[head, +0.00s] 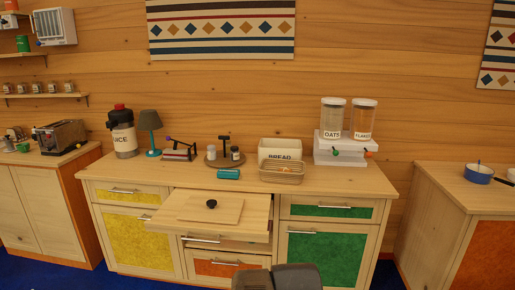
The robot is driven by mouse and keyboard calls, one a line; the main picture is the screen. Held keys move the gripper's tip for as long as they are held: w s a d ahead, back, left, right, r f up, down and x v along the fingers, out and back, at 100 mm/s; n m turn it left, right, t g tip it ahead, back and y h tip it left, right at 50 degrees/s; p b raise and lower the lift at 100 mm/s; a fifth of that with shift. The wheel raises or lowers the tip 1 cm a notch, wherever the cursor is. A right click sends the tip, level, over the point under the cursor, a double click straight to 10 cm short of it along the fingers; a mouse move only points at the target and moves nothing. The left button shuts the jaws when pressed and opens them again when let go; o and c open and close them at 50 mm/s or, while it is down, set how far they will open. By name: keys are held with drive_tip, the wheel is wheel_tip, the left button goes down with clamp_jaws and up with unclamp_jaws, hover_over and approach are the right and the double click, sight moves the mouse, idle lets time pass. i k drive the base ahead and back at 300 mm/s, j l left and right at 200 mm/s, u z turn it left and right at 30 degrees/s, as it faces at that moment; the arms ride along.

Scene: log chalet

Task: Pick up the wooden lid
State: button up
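The wooden lid (228,212) is a flat, pale rectangular board with a round black knob on top. It lies flat, knob up, on a pulled-out pale wooden shelf or drawer (172,226) at the front of the middle cabinet. Its wood is nearly the same colour as what it lies on. I cannot tell whether it covers an opening. My gripper's fingers do not show in the head view. A dark grey part at the bottom edge, apart from the lid, seems to be part of my arm.
Another drawer (222,243) below is slightly open. Blue floor lies in front.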

sight(198, 208)
drive_tip(key=k+l+u, duration=0.15)
drive_tip(key=i+j+u, duration=0.15)
drive_tip(key=i+j, duration=0.15)
drive_tip(key=i+j+u, duration=0.2)
drive_tip(key=i, duration=0.3)
drive_tip(key=i+j+u, duration=0.15)
drive_tip(key=i, duration=0.25)
drive_tip(key=i+j+u, duration=0.2)
drive_tip(key=i, duration=0.25)
